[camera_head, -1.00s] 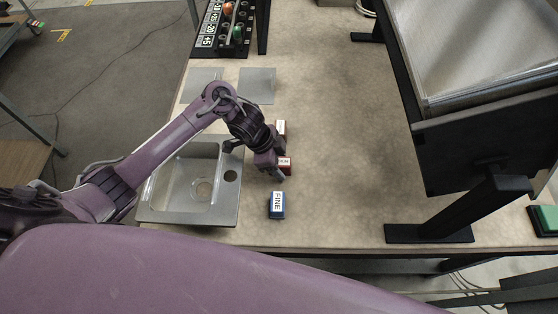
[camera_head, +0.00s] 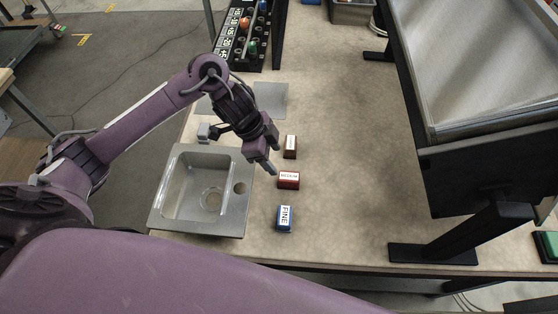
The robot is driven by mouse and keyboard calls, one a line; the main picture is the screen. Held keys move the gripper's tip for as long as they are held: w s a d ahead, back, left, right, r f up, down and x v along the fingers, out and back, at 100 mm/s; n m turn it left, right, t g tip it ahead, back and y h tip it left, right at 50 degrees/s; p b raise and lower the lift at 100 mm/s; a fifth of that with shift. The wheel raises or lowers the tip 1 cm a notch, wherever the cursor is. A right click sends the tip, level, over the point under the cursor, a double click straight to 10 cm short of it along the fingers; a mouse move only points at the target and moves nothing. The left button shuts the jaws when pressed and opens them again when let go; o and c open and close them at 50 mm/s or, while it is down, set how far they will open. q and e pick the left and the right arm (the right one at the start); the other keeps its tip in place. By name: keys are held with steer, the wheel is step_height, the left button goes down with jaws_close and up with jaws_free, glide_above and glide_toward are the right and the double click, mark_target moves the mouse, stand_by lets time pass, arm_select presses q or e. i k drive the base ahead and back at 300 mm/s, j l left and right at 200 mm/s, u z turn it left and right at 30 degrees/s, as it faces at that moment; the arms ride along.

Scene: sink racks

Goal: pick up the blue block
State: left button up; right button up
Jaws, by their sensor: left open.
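The blue block (camera_head: 285,218) has a white label reading "FINE". It sits on the table near the front edge, to the right of the sink. My left gripper (camera_head: 271,158) is open and empty above the table, farther back than the blue block and apart from it. A red block (camera_head: 288,180) with a white label lies between the gripper and the blue block. A brown block (camera_head: 290,147) with a white label stands just right of the gripper. My right gripper is not in view.
A metal sink (camera_head: 170,200) is set in the table (camera_head: 345,160) at the left. A black rack (camera_head: 240,45) with coloured pieces stands at the back left. A large black stand with a metal panel (camera_head: 480,60) rises at the right. The middle of the table is clear.

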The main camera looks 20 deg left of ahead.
mark_target(284, 224)
steer(key=k+j, duration=0.15)
steer(key=k, duration=0.6)
steer(key=k+j, duration=0.1)
steer(key=k, duration=0.65)
